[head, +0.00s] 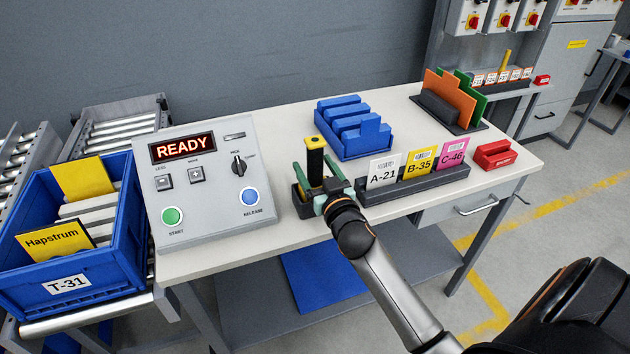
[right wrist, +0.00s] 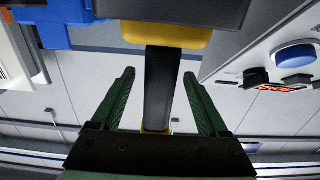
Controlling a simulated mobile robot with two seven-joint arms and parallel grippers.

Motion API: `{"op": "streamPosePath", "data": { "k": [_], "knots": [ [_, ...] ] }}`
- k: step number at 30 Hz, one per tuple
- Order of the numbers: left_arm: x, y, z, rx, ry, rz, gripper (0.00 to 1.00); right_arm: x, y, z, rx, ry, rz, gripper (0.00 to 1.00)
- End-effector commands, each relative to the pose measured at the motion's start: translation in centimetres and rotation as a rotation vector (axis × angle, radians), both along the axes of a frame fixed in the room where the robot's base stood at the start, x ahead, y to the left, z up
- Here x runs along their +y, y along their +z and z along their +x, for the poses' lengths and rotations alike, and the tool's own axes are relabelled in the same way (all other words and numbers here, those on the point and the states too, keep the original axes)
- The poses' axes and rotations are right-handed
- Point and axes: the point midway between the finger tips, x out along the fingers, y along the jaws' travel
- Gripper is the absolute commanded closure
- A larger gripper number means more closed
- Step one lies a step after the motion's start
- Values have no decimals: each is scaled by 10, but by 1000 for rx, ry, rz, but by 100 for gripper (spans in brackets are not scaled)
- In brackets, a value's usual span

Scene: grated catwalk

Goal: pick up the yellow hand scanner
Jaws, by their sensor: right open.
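The yellow hand scanner (head: 315,143) stands upright in a dark holder (head: 303,208) on the table, right of the control box. Its top is yellow and its handle is black. My right gripper (head: 320,180) is at the scanner, its green fingers on either side of the handle. In the right wrist view the black handle of the scanner (right wrist: 162,85) lies between the open fingers of the right gripper (right wrist: 158,74), with a gap on both sides. The lower handle is partly hidden by the gripper. My left gripper is not in view.
The control box (head: 205,210) with a READY display stands close on the left. The card rack (head: 420,187) is close on the right, the blue organiser (head: 355,135) behind. A red block (head: 494,155) sits near the right edge. A blue crate (head: 120,255) stands left of the table.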

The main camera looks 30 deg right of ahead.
Motion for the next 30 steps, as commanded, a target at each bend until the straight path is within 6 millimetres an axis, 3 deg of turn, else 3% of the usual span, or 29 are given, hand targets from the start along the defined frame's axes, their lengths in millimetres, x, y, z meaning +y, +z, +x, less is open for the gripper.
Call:
{"op": "streamPosePath", "data": {
  "k": [5, 25, 30],
  "knots": [
    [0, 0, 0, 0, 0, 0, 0, 0, 0, 0, 0, 0, 0, 22],
    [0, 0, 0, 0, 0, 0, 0, 0, 0, 0, 0, 0, 0, 98],
    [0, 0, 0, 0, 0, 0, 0, 0, 0, 0, 0, 0, 0, 100]
  ]
}}
